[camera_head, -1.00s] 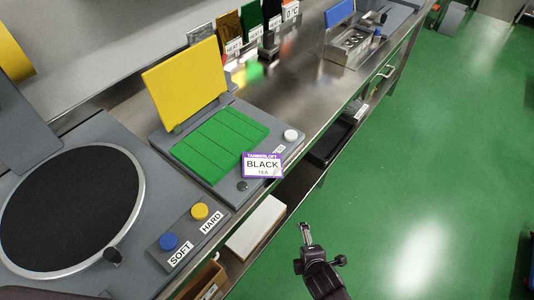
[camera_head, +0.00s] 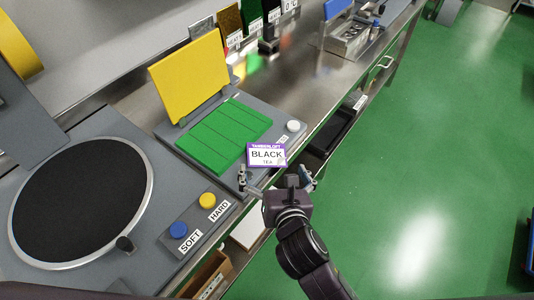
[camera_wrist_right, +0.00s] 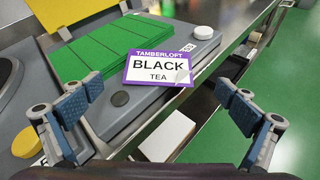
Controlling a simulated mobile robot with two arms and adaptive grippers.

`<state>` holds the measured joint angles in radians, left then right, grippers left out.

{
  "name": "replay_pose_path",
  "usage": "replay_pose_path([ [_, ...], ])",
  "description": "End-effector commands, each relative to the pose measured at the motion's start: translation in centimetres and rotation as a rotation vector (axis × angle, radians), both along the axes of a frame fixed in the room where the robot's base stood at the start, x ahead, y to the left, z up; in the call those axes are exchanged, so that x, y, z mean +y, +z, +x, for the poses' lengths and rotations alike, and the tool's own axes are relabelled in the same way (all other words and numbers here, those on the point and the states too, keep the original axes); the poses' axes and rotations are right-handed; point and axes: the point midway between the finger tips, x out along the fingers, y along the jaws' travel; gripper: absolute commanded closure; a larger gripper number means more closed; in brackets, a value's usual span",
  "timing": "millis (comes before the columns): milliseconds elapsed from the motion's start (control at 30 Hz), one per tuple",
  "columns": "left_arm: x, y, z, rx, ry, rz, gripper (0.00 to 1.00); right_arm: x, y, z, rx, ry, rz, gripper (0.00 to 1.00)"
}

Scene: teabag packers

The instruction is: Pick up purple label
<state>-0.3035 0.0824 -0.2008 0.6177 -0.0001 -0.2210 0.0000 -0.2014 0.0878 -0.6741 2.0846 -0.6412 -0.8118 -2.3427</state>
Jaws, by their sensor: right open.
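The purple label (camera_head: 267,155), a white card with a purple border reading "TAMBERLOFT BLACK TEA", sits at the front right edge of the grey device with green strips. It also shows in the right wrist view (camera_wrist_right: 157,64), ahead of the fingers and between them. My right gripper (camera_head: 278,180) is open and empty, just in front of the label at the counter edge, its fingers spread wider than the label. In the right wrist view the two blue-padded fingers (camera_wrist_right: 155,110) stand apart at either side. My left gripper is not in view.
The grey device (camera_head: 225,178) has a raised yellow panel (camera_head: 190,75) and a green surface (camera_head: 222,135). A black turntable (camera_head: 82,203) with blue and yellow buttons stands at left. Shelves lie below the counter edge.

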Motion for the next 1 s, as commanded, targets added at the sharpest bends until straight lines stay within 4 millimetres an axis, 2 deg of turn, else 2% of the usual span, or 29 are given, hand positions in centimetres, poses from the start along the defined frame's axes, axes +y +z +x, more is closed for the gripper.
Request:
replay_pose_path([
  [433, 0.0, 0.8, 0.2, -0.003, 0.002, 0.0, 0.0, 1.3, -1.8, 4.8, 0.002, -0.002, 0.003, 0.0],
  [767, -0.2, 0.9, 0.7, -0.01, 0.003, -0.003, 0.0, 1.4, -2.2, 5.5, 0.002, -0.001, 0.005, 0.0],
  [867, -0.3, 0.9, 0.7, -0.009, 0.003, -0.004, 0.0, 1.4, -2.2, 5.4, 0.002, -0.001, 0.005, 0.08],
  [1000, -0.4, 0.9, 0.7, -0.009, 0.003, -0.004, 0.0, 1.4, -2.2, 5.4, 0.003, -0.001, 0.005, 0.23],
])
